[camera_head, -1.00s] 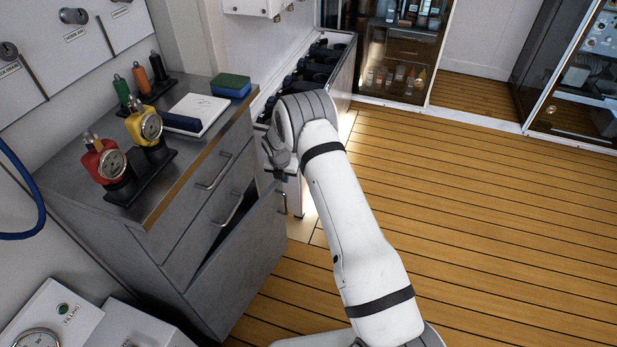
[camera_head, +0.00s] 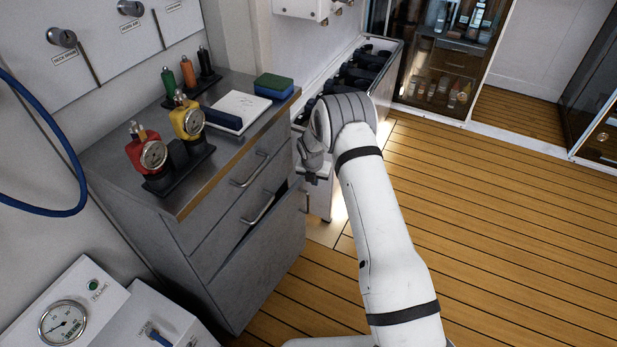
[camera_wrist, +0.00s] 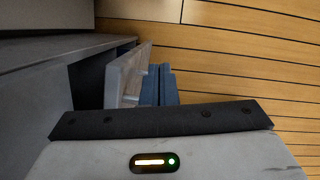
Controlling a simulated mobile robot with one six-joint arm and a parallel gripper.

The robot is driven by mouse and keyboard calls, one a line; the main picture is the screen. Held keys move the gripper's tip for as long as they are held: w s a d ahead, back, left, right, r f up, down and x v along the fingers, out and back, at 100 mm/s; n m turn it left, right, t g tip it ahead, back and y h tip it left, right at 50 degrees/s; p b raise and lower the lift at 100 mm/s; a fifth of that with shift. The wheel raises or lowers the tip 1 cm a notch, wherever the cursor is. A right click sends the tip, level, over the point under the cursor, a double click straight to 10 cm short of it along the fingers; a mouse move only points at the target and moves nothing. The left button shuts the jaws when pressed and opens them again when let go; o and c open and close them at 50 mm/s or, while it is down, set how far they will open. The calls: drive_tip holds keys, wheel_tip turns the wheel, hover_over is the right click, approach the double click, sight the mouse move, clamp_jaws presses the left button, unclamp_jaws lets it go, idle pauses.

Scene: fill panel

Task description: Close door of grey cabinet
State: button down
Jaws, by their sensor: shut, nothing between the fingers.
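The grey cabinet (camera_head: 200,235) stands at left centre in the head view, with two bar handles on its upper front. Its lower door (camera_head: 262,262) stands a little ajar, with a dark gap along its top edge. My gripper (camera_head: 311,178) is beside the cabinet's far right front corner, close to the door's far upper edge. It is shut and empty. Whether it touches the door cannot be told. In the wrist view my gripper's fingers (camera_wrist: 155,85) are together, and a grey cabinet surface (camera_wrist: 35,110) lies to the left.
Red (camera_head: 148,155) and yellow (camera_head: 187,120) gauge fittings, a white pad (camera_head: 243,107) and a sponge (camera_head: 273,87) are on the cabinet top. White gauge boxes (camera_head: 90,290) stand at lower left. The wooden floor (camera_head: 480,210) to the right is clear.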

drive_tip(key=s+d+r, duration=0.2)
drive_tip(key=d+r, duration=0.1)
drive_tip(key=r, duration=0.7)
drive_tip(key=s+d+f+m+g+y+b, duration=0.15)
drive_tip(key=s+f+m+y+b, duration=0.35)
drive_tip(key=m, duration=0.6)
drive_tip(key=s+f+m+g+y+b, duration=0.25)
drive_tip(key=s+f+m+b, duration=0.4)
drive_tip(key=m, duration=0.45)
drive_tip(key=w+d+m+t+y+b, duration=0.25)
drive_tip(key=m+t, duration=0.25)
drive_tip(key=m, duration=0.4)
drive_tip(key=w+d+m+t+y+b, duration=0.25)
drive_tip(key=m+t+b, duration=0.2)
drive_tip(key=m, duration=0.35)
drive_tip(key=r+b+x, duration=0.1)
drive_tip(key=b+x, duration=0.2)
drive_tip(key=x, duration=1)
drive_tip(key=shift+a+r, duration=0.2)
drive_tip(key=shift+a, duration=0.4)
